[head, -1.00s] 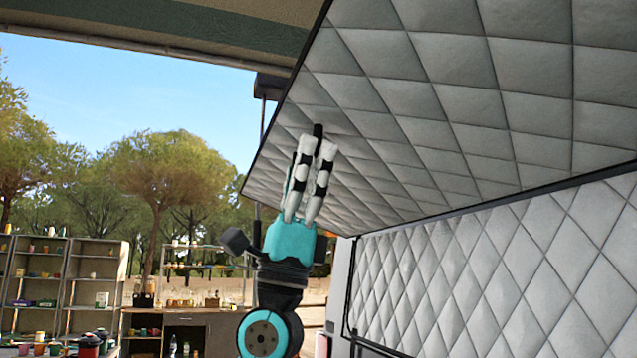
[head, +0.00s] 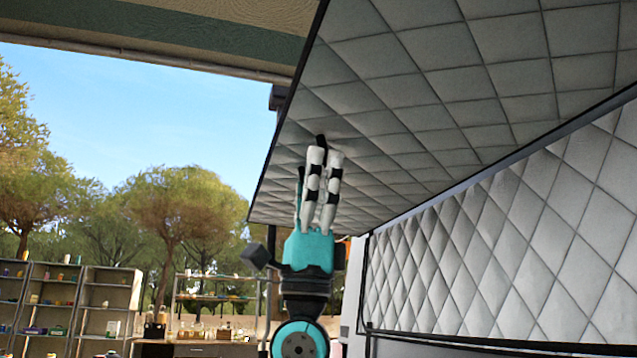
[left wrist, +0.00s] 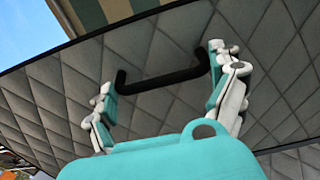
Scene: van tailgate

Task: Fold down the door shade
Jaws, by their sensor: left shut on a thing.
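The door shade (head: 430,75) is a grey quilted panel with a dark edge, raised and sloping overhead from upper right to lower left in the head view. Its black bar handle (head: 321,139) shows just above my left gripper (head: 325,154). My left gripper points upward and is shut on the handle. In the left wrist view the handle (left wrist: 165,77) runs between the white and teal fingers, with the quilted shade (left wrist: 160,45) behind it. Part of the handle is hidden by the fingers in the head view. My right gripper is not in view.
A second quilted panel (head: 520,255) stands below the shade at the right. A striped awning (head: 200,30) hangs at the upper left. Shelves (head: 105,305) with small items stand far off at the lower left. Open space lies left of my arm.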

